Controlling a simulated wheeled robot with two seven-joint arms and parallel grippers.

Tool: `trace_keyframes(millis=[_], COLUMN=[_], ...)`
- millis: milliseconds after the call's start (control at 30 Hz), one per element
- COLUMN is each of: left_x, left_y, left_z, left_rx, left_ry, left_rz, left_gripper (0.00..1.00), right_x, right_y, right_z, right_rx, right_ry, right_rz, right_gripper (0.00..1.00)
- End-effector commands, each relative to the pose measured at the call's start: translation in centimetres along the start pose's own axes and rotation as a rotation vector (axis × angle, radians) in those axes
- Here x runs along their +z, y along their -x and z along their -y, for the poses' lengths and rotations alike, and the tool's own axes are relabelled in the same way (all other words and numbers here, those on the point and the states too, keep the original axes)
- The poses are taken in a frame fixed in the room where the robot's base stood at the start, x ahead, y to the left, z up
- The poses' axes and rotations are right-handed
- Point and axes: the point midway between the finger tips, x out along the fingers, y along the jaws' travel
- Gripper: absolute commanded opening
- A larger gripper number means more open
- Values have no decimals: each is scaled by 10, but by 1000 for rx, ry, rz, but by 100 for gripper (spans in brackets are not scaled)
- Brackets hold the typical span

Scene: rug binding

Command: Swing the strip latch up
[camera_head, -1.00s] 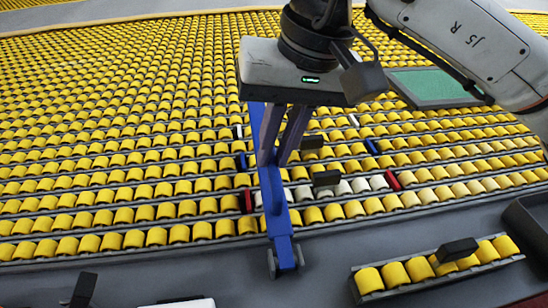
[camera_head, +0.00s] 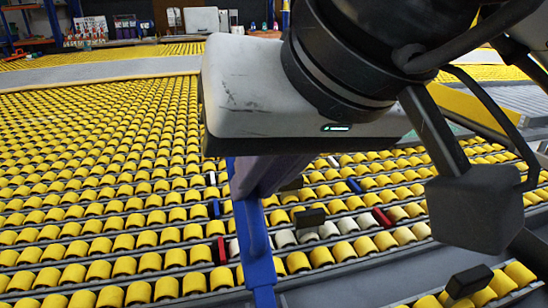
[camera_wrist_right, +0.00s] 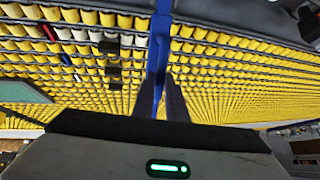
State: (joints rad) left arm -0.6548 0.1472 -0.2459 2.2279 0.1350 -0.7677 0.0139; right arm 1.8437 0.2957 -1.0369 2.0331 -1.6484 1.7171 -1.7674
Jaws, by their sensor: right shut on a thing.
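The strip latch appears to be the long blue bar (camera_head: 256,240) lying across the rows of yellow rollers in the head view; its lower end is cut off by the frame. The bar also shows in the wrist view (camera_wrist_right: 160,40), running away from the gripper. My right gripper (camera_head: 250,188) reaches the bar from above with its purple-grey fingers, shut on it. The gripper body hides the upper part of the bar. In the wrist view the two fingers (camera_wrist_right: 160,100) sit close about the bar. My left gripper is not in view.
Yellow roller rows (camera_head: 90,180) fill the surface, with a few white, red and blue rollers near the bar. Black blocks (camera_head: 310,217) stand on the rows. A short roller strip (camera_head: 515,275) lies at lower right. Shelves (camera_head: 30,25) stand far back.

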Motion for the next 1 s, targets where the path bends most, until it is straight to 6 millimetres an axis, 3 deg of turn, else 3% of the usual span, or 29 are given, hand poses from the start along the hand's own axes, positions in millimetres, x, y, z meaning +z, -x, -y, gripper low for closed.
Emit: trace_keyframes(millis=[233, 267, 367, 433, 733, 867, 1000], left_x=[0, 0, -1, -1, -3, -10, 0], left_y=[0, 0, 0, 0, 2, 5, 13], left_z=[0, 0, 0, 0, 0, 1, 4], left_rx=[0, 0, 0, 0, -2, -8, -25], left_ry=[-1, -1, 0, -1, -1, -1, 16], left_rz=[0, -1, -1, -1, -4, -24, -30], left_gripper=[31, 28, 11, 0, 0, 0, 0], right_x=[-1, -1, -1, -1, -2, -3, -3], right_y=[1, 1, 1, 1, 7, 26, 56], right_z=[0, 0, 0, 0, 0, 0, 0], right_rx=[-1, -1, -1, -1, 0, 0, 0], right_ry=[1, 1, 0, 0, 0, -1, 0], right_rz=[-2, -2, -1, -1, -2, -4, -4], right_gripper=[0, 16, 31, 31, 31, 31, 31])
